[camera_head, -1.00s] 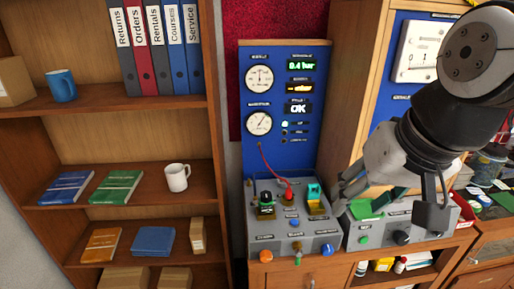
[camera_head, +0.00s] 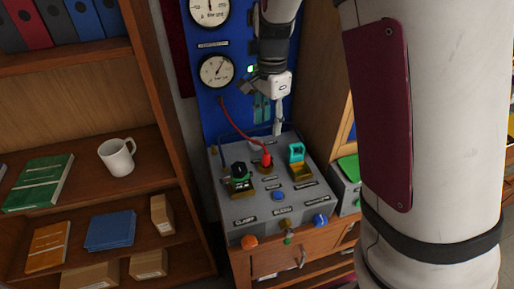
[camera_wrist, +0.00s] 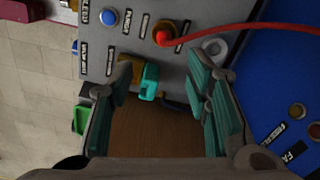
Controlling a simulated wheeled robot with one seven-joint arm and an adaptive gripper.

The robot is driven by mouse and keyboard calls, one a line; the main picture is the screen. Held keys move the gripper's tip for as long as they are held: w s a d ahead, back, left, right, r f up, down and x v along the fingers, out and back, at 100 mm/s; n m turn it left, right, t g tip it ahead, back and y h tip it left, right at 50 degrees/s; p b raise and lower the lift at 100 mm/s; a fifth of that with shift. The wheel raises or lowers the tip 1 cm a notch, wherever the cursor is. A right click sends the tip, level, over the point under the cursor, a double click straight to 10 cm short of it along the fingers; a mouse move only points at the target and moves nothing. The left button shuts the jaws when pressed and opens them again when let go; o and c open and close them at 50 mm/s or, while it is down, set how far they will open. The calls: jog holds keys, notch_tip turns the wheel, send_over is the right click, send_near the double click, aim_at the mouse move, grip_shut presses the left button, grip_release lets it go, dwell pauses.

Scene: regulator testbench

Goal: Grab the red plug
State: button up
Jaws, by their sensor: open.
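The red plug (camera_head: 267,159) stands upright in a socket on top of the grey testbench box (camera_head: 236,204), with a red cable running from it up to the blue gauge panel (camera_head: 208,102). In the wrist view the red plug (camera_wrist: 164,34) is above and between the fingers' line, beyond the fingertips. My gripper (camera_wrist: 160,85) is open and empty, its teal-padded fingers wide apart. In the head view my gripper (camera_head: 265,112) is behind the plug near the panel, its fingers partly hidden.
A teal clip-like part (camera_head: 297,153) stands right of the plug, and a black-and-green part (camera_head: 240,176) stands left of it. A blue button (camera_head: 278,195) is in front. The red cable (camera_wrist: 248,29) crosses the wrist view. A shelf with a white mug (camera_head: 116,157) is at the left.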

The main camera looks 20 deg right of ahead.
aim_at(266, 155)
notch_tip(266, 155, down, 8)
jog(key=shift+f, duration=0.15)
jog(key=shift+w+a+f+p, duration=0.1)
jog(key=shift+f+p, duration=0.1)
jog(key=shift+f, duration=0.7)
jog(key=shift+w+f+p, duration=0.15)
jog(key=shift+f, duration=0.75)
jog(key=shift+w+a+f+p, duration=0.1)
jog(key=shift+f+p, duration=0.1)
jog(key=shift+f, duration=0.7)
grip_shut()
